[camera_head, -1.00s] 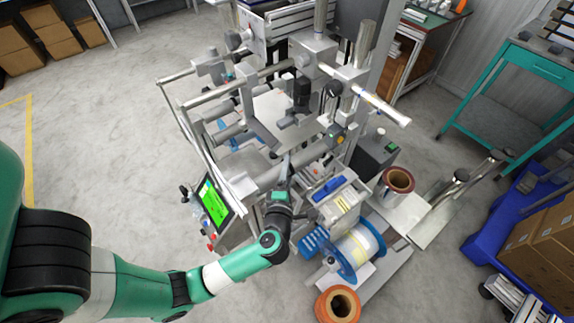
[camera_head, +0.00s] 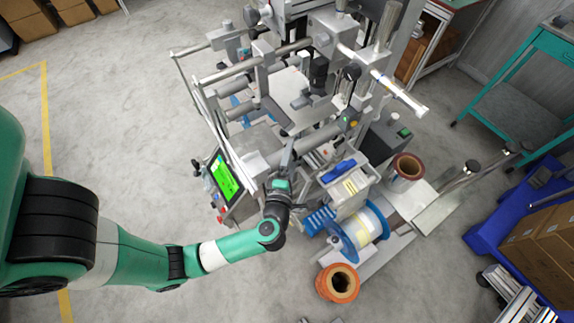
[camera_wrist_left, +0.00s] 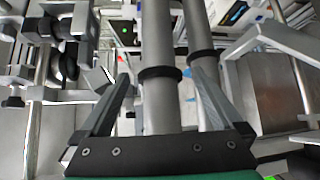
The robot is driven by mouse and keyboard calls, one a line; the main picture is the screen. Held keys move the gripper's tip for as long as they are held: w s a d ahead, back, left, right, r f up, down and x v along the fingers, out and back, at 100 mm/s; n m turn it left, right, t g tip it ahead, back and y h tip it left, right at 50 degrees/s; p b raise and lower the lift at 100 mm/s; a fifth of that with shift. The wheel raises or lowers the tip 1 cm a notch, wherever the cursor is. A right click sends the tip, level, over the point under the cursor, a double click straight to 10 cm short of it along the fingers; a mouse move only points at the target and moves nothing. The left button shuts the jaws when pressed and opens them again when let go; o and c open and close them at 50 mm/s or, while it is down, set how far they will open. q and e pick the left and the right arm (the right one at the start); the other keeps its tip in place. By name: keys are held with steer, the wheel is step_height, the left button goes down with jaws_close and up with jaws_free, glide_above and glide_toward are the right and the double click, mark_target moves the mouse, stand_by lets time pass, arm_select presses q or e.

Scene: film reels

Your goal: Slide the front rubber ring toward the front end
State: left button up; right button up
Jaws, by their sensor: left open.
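In the left wrist view a grey metal roller (camera_wrist_left: 158,110) runs away from me, with a black rubber ring (camera_wrist_left: 160,73) around it. A second roller to its right carries another black ring (camera_wrist_left: 206,54). I cannot tell for certain which ring is the front one. My left gripper (camera_wrist_left: 160,78) is open, its fingers on either side of the nearer roller, tips near the first ring's level. I cannot tell whether they touch it. In the head view my left gripper (camera_head: 286,162) is at the machine's front rollers; the rings are too small to make out there. My right gripper is not in view.
A green-lit screen (camera_head: 226,182) stands left of my left wrist. A blue-flanged reel (camera_head: 362,226), an orange roll (camera_head: 338,283) and a brown roll (camera_head: 407,166) lie to the right. Machine bars and brackets crowd the space beyond. Floor is clear at the left.

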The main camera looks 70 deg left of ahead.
arm_select(q)
steer(key=p+v, duration=0.2)
steer(key=v, duration=0.8)
steer(key=shift+s+d, duration=0.3)
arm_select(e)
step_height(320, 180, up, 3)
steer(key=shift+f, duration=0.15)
